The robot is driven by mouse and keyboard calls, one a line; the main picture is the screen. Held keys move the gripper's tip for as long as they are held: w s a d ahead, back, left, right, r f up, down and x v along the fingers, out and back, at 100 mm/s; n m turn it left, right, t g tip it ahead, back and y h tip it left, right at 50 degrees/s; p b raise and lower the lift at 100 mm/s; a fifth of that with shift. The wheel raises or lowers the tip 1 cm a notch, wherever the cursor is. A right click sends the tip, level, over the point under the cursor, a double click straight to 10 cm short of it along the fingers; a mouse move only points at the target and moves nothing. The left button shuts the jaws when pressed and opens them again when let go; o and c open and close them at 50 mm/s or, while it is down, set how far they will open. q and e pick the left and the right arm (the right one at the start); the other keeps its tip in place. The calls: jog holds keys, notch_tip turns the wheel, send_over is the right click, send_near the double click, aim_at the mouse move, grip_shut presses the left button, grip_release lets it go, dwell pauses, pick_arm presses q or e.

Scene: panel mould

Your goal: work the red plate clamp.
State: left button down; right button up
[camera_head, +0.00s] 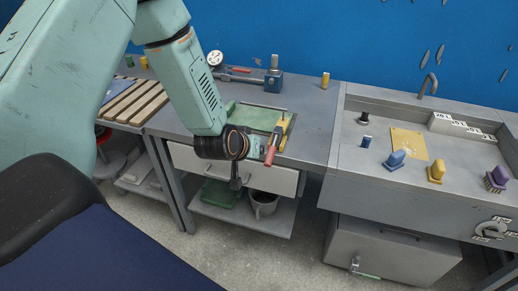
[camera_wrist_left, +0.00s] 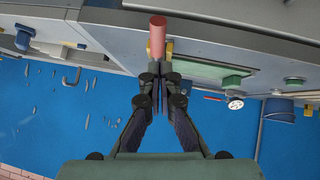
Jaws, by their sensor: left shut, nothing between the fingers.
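The red plate clamp's red handle (camera_head: 272,146) stands at the front edge of the left bench, by the green plate (camera_head: 258,117). A yellow part (camera_head: 285,124) is just behind the handle. In the left wrist view the red handle (camera_wrist_left: 157,36) lies straight ahead of my left gripper (camera_wrist_left: 157,72), with the green plate (camera_wrist_left: 200,70) beside it. The left fingers are shut with nothing between them. In the head view the left gripper (camera_head: 263,150) is close to the handle, mostly hidden by my wrist; I cannot tell whether it touches. My right gripper is out of view.
A drawer (camera_head: 200,163) is below.

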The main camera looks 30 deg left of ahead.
pick_arm(q)
jog(key=s+r+p, duration=0.1)
jog(key=s+r, duration=0.2)
jog(key=s, duration=0.4)
jog(key=s+d+f+m+g+b, duration=0.1)
jog(key=s+d+f+g+b, duration=0.1)
jog(key=s+f, duration=0.7)
jog(key=s+d+f+m+g+b, duration=0.1)
jog(key=s+d+f+g+b, duration=0.2)
jog(key=s+f+b, duration=0.3)
jog(key=s+d+f+m+g+b, duration=0.1)
jog(key=s+d+f+g+b, duration=0.2)
jog(key=s+f, duration=1)
jog(key=shift+f+g+h+b, duration=0.3)
jog(key=shift+f+g+b, duration=0.15)
jog(key=shift+g, duration=0.35)
